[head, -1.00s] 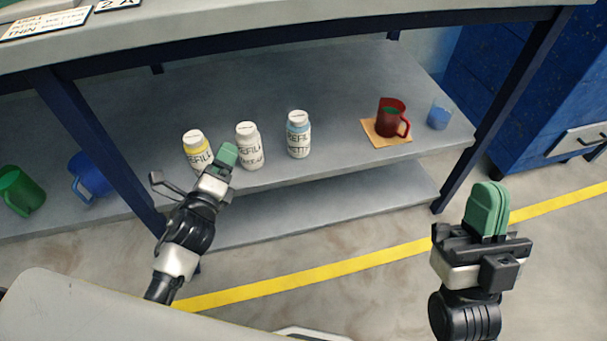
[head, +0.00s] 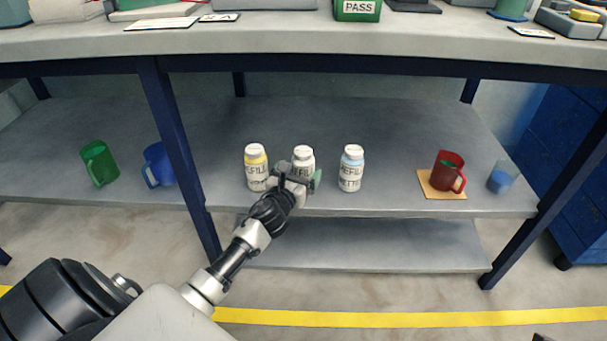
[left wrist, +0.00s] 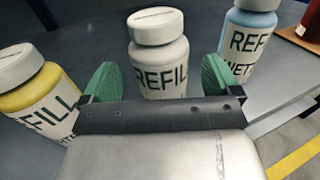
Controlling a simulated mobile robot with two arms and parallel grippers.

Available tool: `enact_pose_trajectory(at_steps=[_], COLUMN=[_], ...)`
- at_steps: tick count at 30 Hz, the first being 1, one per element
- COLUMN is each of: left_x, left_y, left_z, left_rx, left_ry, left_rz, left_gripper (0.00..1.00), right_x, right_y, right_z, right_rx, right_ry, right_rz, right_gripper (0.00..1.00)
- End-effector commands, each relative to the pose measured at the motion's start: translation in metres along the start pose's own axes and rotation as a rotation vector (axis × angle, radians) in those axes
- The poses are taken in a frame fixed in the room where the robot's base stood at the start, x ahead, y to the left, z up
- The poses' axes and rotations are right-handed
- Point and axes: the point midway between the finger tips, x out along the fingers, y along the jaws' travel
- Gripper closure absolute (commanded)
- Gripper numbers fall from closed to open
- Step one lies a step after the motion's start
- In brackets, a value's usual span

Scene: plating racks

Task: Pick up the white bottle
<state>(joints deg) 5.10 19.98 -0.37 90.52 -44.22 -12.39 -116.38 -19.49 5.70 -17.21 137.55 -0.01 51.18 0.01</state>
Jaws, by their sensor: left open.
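The white bottle (head: 303,155) stands upright on the shelf under the table, between a yellow bottle (head: 256,167) and a light blue bottle (head: 351,168). In the left wrist view the white bottle (left wrist: 158,55) is straight ahead, its label reading REFILL. My left gripper (head: 297,178) is open in front of it. In the left wrist view its green fingertips (left wrist: 158,80) stand one on each side of the bottle's lower part. The bottle's base is hidden behind the gripper. I cannot tell whether the fingers touch it.
The yellow bottle (left wrist: 35,95) and light blue bottle (left wrist: 247,40) are close on either side of the fingers. A red mug (head: 448,172) on a coaster (head: 428,188) and a blue cup (head: 500,180) stand to the right. A table leg (head: 180,160) is on the left.

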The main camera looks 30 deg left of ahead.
Motion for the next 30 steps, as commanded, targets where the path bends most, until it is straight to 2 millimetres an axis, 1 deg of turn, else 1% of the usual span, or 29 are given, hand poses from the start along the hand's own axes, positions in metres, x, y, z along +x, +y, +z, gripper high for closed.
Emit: enact_pose_trajectory(at_steps=[1, 3, 6, 9, 14, 17, 18, 26, 27, 30], left_x=[0.010, 0.020, 0.029, 0.032, 0.032, 0.031, 0.031, 0.031, 0.031, 0.031], left_y=[0.001, 0.000, 0.001, 0.000, 0.000, 0.000, 0.000, 0.000, 0.000, 0.000], left_z=[-0.004, -0.004, -0.003, -0.002, -0.002, -0.002, -0.002, -0.002, -0.001, -0.001], left_rx=[0.000, -0.002, -0.001, -0.002, -0.002, -0.002, -0.002, -0.002, -0.002, -0.002], left_ry=[-0.003, -0.002, -0.001, 0.000, 0.000, 0.000, 0.000, 0.000, -0.002, -0.002], left_rz=[0.000, 0.000, 0.000, -0.001, -0.001, -0.001, -0.001, -0.001, -0.001, -0.001], left_gripper=[0.08, 0.08, 0.08, 0.08, 0.08, 0.22, 0.28, 0.68, 0.72, 0.72], right_x=[0.001, 0.004, 0.006, 0.008, 0.008, 0.008, 0.008, 0.008, 0.008, 0.008], right_y=[0.001, 0.001, 0.001, 0.001, 0.001, 0.001, 0.001, 0.001, 0.001, 0.001], right_z=[0.003, 0.004, 0.005, 0.005, 0.005, 0.005, 0.005, 0.005, 0.005, 0.005], right_rx=[-0.003, -0.004, -0.006, -0.006, -0.006, -0.006, -0.006, -0.006, -0.006, -0.005], right_ry=[0.024, 0.035, 0.043, 0.045, 0.044, 0.044, 0.044, 0.044, 0.044, 0.044], right_rz=[-0.007, -0.012, -0.016, -0.018, -0.018, -0.018, -0.018, -0.018, -0.018, -0.018], right_gripper=[1.00, 1.00, 1.00, 1.00, 1.00, 1.00, 1.00, 1.00, 1.00, 1.00])
